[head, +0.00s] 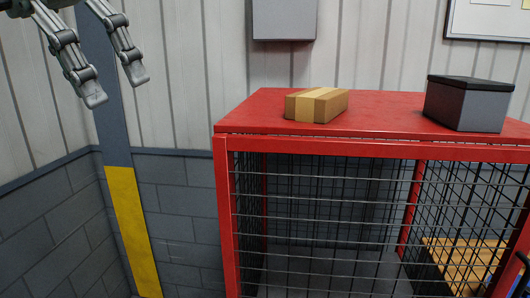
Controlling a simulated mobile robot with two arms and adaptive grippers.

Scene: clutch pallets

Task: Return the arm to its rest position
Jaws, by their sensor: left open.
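My left gripper (116,88) is at the upper left of the head view. Its two fingers are spread apart and point down, with nothing between them. It hangs in the air in front of the wall, to the left of a red cage and touching nothing. My right gripper is not in view.
A red cage (228,220) with wire mesh sides stands at the centre and right. On its top are a taped cardboard box (317,104) and a grey box with a black lid (466,104). A grey wall box (284,20) hangs behind. Space left of the cage looks clear.

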